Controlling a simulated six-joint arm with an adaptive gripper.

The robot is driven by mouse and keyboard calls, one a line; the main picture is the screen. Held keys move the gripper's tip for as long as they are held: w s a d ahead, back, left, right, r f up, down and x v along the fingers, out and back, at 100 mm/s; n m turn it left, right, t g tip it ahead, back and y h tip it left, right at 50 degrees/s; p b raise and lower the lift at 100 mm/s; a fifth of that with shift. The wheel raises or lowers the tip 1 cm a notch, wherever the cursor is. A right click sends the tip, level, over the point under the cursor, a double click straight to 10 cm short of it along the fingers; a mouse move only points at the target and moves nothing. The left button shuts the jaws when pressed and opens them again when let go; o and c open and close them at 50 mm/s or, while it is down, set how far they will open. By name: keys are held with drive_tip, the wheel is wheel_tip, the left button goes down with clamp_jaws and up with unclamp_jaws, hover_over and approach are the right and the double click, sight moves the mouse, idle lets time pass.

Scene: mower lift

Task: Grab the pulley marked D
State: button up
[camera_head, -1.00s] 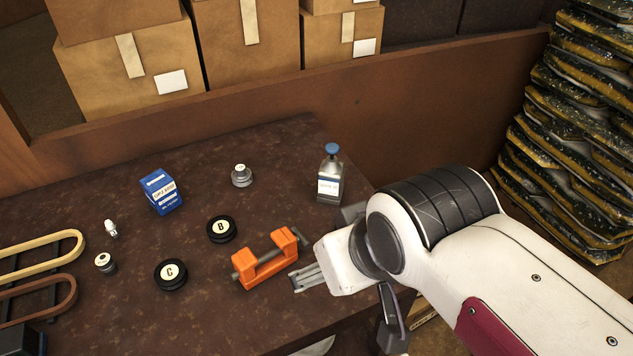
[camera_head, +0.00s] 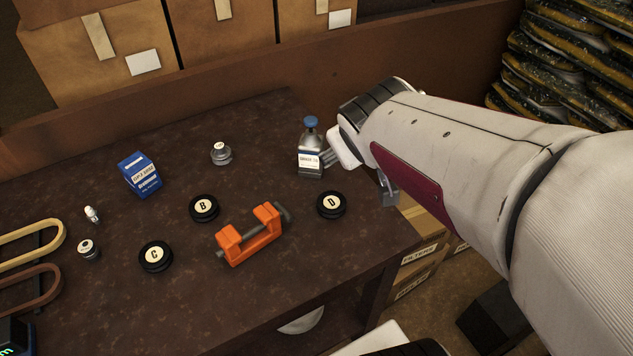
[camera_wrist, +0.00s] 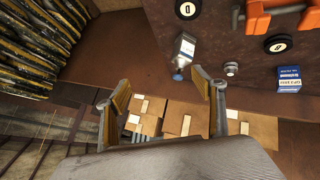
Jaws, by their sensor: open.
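The pulley marked D (camera_head: 331,204) is a black disc with a cream label, lying flat on the dark workbench right of the orange clamp. It also shows at the top of the wrist view (camera_wrist: 187,9). My gripper (camera_wrist: 160,100) is open and empty, its two fingers wide apart in the wrist view. In the head view it is mostly hidden by my arm, beside the bottle with the blue cap (camera_head: 311,152), behind pulley D. I cannot tell whether a finger touches the bottle. Pulleys B (camera_head: 204,208) and C (camera_head: 155,256) lie further left.
The orange clamp (camera_head: 250,236) lies just left of pulley D. A blue box (camera_head: 139,175), a small metal weight-like part (camera_head: 221,154) and belts (camera_head: 32,285) are on the workbench (camera_head: 270,310). A low wall and cardboard boxes (camera_head: 110,60) stand behind. Bare bench lies in front of D.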

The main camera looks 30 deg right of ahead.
drive_tip(key=w+d+f+n+t, duration=0.1)
drive_tip(key=w+d+f+n, duration=0.1)
drive_tip(key=w+d+f, duration=0.4)
drive_tip(key=n+t+y, duration=0.2)
drive_tip(key=n+y, duration=0.2)
drive_tip(key=y, duration=0.6)
approach(333, 199)
drive_tip(key=w, duration=0.1)
drive_tip(key=w+d, duration=0.1)
drive_tip(key=shift+w+f, duration=0.3)
drive_tip(key=shift+f, duration=0.05)
drive_tip(key=shift+s+a+f+y, duration=0.15)
drive_tip(key=shift+s+a+y, duration=0.25)
drive_tip(key=shift+s+y, duration=0.15)
drive_tip(key=shift+w, duration=0.15)
drive_tip(key=shift+x, duration=1.25)
drive_tip(key=shift+a+f, duration=0.1)
drive_tip(key=shift+a, duration=0.05)
